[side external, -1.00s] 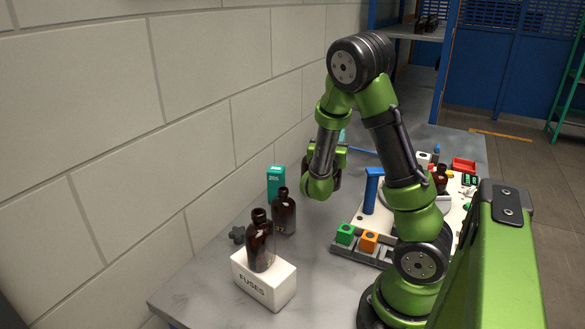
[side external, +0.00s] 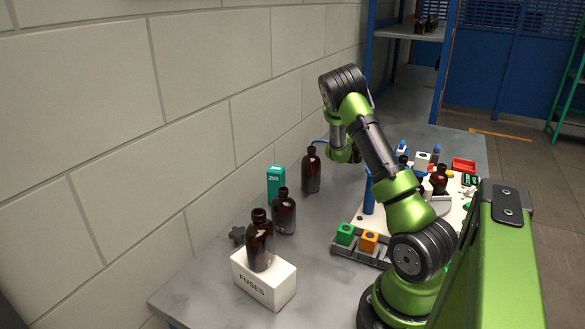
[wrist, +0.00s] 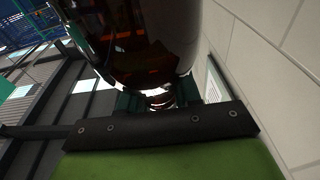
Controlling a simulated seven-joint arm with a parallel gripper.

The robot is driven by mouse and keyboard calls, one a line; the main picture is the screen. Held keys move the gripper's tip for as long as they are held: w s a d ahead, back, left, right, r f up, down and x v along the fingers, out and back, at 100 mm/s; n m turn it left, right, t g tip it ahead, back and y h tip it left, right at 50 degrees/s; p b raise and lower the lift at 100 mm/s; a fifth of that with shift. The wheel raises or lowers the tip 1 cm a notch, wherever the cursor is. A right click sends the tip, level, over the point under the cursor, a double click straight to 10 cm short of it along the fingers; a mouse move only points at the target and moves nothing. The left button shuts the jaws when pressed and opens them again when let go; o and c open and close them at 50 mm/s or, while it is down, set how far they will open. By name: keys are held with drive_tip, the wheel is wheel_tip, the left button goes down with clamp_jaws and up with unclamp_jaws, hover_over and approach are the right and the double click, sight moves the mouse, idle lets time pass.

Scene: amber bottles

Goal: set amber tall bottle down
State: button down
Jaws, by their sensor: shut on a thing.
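The amber tall bottle (side external: 311,171) is dark brown with a black cap. It looks upright beside the wall, just left of my wrist in the side view; I cannot tell whether its base touches the table. The bottle (wrist: 140,45) fills the upper middle of the wrist view. My gripper (wrist: 165,100) is shut on it, with a finger on each side of its narrower part. In the side view my fingers are hidden behind my wrist.
Nearer stand an amber bottle (side external: 284,212), a teal box (side external: 276,182) and another amber bottle (side external: 261,241) on a white FUSES box (side external: 263,284). A blue post (side external: 369,192) and cluttered board lie right. Grey table (side external: 315,225) is clear between.

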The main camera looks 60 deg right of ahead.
drive_tip(key=shift+f, duration=3.55)
drive_tip(key=c, duration=0.8)
unclamp_jaws()
drive_tip(key=shift+r, duration=0.1)
drive_tip(key=shift+a, duration=0.35)
drive_tip(key=a, duration=0.3)
drive_tip(key=a+f, duration=0.1)
drive_tip(key=a, duration=0.7)
drive_tip(key=shift+s+a+f, duration=0.1)
drive_tip(key=shift+s+f, duration=0.1)
drive_tip(key=shift+f, duration=0.15)
